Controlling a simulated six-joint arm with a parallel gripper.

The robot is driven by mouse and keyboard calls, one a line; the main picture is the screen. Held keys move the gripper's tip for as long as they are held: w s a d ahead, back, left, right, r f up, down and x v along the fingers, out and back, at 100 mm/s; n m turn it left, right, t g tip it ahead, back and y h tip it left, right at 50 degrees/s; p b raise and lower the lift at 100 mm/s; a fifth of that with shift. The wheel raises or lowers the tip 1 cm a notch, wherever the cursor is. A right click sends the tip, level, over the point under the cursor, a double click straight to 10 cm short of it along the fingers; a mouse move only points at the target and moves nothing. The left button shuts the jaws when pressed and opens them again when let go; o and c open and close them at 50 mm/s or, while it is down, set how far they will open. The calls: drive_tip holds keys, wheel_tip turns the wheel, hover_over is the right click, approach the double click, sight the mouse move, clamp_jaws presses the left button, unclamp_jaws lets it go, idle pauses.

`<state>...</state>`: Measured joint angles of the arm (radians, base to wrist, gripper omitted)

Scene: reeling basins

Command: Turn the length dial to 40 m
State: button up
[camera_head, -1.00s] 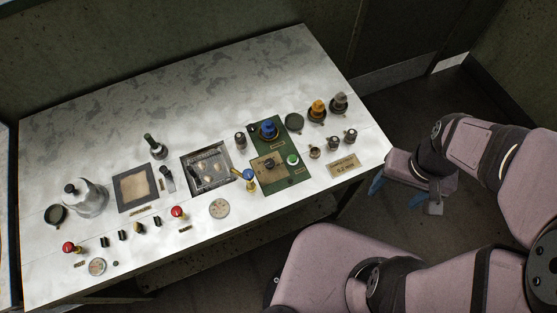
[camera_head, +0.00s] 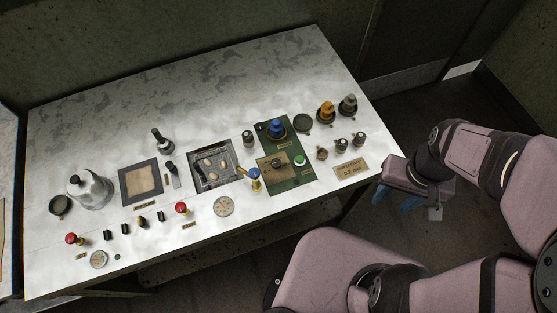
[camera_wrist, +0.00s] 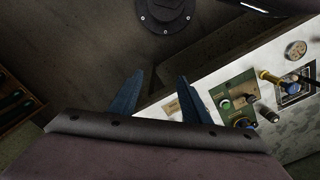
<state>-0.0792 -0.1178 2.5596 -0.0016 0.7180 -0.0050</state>
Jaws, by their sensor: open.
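A green panel (camera_head: 297,184) stands at the right part of the table. On its tan plate (camera_head: 264,170) sits a dark round knob (camera_head: 277,163), which looks like the length dial; its markings are too small to read. A green button (camera_head: 300,160) and a large blue knob (camera_head: 276,128) are on the same panel. The panel also shows in the wrist view (camera_wrist: 226,89), right of the fingers. My gripper (camera_head: 395,199) is open and empty, off the table's right edge. Its two blue fingers show in the wrist view (camera_wrist: 158,80), apart from the panel.
A blue-topped brass lever (camera_head: 254,180) stands just left of the panel. Yellow (camera_head: 326,112) and grey (camera_head: 348,105) knobs and several small posts are to its right, with a tan label plate (camera_head: 351,169). The table's back (camera_head: 200,85) is clear.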

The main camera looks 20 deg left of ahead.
drive_tip(key=s+a+f+n+g+b, duration=0.1)
drive_tip(key=s+a+f+n+b, duration=0.1)
drive_tip(key=a+f+b, duration=0.3)
drive_tip(key=n+g+y+b, duration=0.1)
drive_tip(key=n+y, duration=0.1)
drive_tip(key=n, duration=0.4)
approach(277, 163)
drive_tip(key=s+d+f, duration=0.1)
drive_tip(key=d, duration=0.1)
drive_tip(key=s+d+f, duration=0.1)
drive_tip(key=d+f, duration=0.1)
drive_tip(key=d, duration=0.1)
drive_tip(key=s+d+f, duration=0.1)
drive_tip(key=d, duration=0.2)
drive_tip(key=shift+s+f, duration=0.4)
drive_tip(key=w+a+r+n+y, duration=0.3)
drive_tip(key=a+n, duration=0.4)
drive_tip(key=n, duration=0.7)
drive_tip(key=shift+t+h, duration=0.3)
drive_tip(key=shift+h, duration=0.2)
drive_tip(key=shift+p+x, duration=0.95)
drive_tip(key=shift+x, duration=2.2)
drive_tip(key=shift+w+m, duration=0.1)
drive_tip(key=shift+m, duration=0.2)
drive_tip(key=c, duration=1)
